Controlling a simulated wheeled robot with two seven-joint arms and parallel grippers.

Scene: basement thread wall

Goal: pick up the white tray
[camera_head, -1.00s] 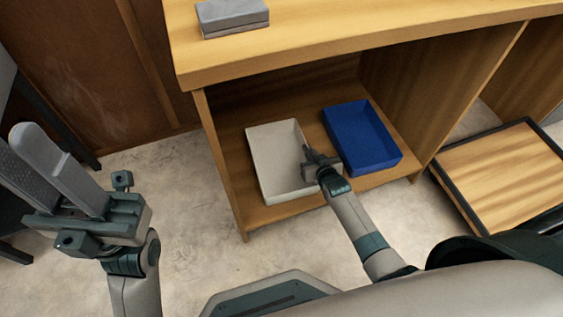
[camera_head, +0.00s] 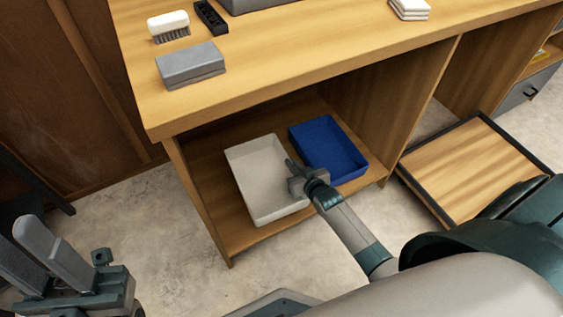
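The white tray (camera_head: 246,184) is a shallow rectangular box with low walls. It sits on the lower shelf of the wooden bench, left of a blue tray (camera_head: 335,153), and looks empty. My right gripper (camera_head: 291,172) is at the tray's right wall, with its fingers pointing up and left in the picture. The fingers are small and overlap the wall, so I cannot tell whether they are closed on it. My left gripper (camera_head: 40,262) is at the lower left, away from the bench, with its two fingers apart and nothing between them.
The wooden bench top (camera_head: 300,60) overhangs the shelf. A grey block (camera_head: 190,66), a brush (camera_head: 168,26), a black piece (camera_head: 211,17) and folded white cloths (camera_head: 409,9) lie on it. A low black-edged wooden platform (camera_head: 470,170) stands right. The floor in front is bare.

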